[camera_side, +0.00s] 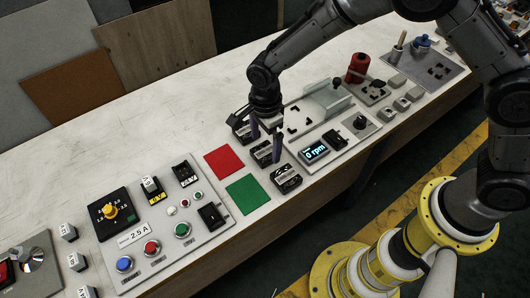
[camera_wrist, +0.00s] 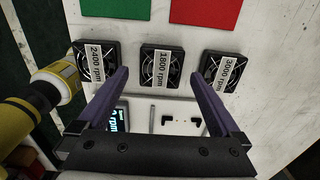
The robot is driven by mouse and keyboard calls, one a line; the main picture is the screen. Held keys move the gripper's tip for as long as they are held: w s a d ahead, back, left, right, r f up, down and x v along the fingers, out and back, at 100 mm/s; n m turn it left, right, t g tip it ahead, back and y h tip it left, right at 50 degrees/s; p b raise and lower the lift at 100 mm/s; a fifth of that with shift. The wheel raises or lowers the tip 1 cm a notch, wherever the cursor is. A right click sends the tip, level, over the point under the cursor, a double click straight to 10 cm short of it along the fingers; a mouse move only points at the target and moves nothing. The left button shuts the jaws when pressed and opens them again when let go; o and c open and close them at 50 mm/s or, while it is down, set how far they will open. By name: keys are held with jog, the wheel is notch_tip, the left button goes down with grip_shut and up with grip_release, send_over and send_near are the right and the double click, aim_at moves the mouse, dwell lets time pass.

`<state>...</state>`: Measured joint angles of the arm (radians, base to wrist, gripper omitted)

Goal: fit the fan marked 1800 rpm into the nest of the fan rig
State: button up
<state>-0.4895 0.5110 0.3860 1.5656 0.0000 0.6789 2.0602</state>
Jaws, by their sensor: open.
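The fan marked 1800 rpm (camera_wrist: 161,70) is the middle of three black square fans in the wrist view, its white label legible. It lies flat on the bench, and in the side view it is the middle fan (camera_side: 262,155). My gripper (camera_side: 265,142) is open and empty above it; in the wrist view the fingertips (camera_wrist: 158,76) show on either side of it, apart from it. The fan rig (camera_side: 300,108) is a grey panel with black corner pieces, a lit display (camera_side: 316,152) reading 0 rpm and a switch. The wrist view shows the nest's corner pieces (camera_wrist: 166,121) only partly.
The fan marked 2400 rpm (camera_wrist: 96,64) and the fan marked 3000 rpm (camera_wrist: 221,71) flank the middle one. A red square (camera_side: 225,162) and a green square (camera_side: 247,194) lie beside the fans. A control panel (camera_side: 165,215) stands left, and a red bottle-like object (camera_side: 358,68) stands beyond the rig.

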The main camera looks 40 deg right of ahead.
aim_at(265, 151)
jog(key=shift+f, duration=1.55)
jog(key=shift+c, duration=0.2)
jog(key=c, duration=1.3)
jog(key=shift+r, duration=0.15)
